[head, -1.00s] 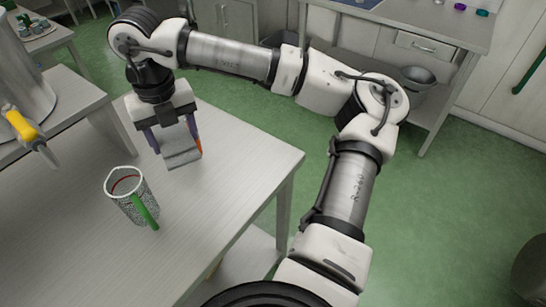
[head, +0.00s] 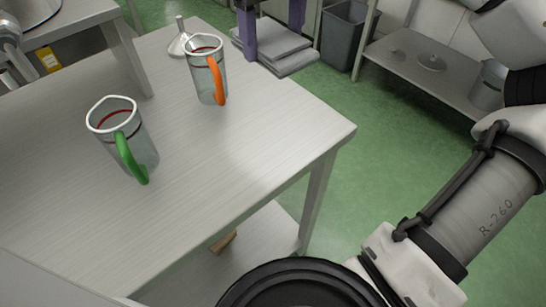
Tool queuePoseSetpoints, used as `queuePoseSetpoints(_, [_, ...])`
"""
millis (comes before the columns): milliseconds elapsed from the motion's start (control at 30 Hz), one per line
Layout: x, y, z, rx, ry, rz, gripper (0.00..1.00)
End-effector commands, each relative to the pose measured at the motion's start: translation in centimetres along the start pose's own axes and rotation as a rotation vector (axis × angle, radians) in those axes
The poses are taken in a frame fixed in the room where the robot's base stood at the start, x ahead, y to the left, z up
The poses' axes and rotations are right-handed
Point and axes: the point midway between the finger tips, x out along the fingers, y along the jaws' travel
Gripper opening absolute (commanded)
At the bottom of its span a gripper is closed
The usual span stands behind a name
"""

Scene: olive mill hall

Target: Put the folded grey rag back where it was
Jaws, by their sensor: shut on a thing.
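The folded grey rag (head: 273,39) is in the head view at the top, by the far right edge of the table. It shows as flat grey layers. My gripper (head: 272,28) has its two purple fingers on either side of the rag and is shut on it. The wrist above is cut off by the top of the picture. I cannot tell whether the rag touches the tabletop or hangs just above or beyond its edge.
A clear jug with an orange handle (head: 206,72) and one with a green handle (head: 128,140) stand on the table (head: 230,150). A small funnel (head: 182,42) is behind them. The right front tabletop is clear. A grey bin (head: 345,35) and low shelf (head: 425,70) stand beyond.

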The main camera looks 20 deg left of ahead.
Motion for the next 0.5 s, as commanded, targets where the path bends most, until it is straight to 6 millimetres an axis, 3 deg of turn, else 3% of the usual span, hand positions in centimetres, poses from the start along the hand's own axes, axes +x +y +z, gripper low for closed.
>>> queuePoseSetpoints(233, [1.4,0.5,-0.6,-0.04,0.004,0.0,0.4])
queuePoseSetpoints(500, [8.4,0.5,-0.6,-0.041,0.003,0.003,0.4])
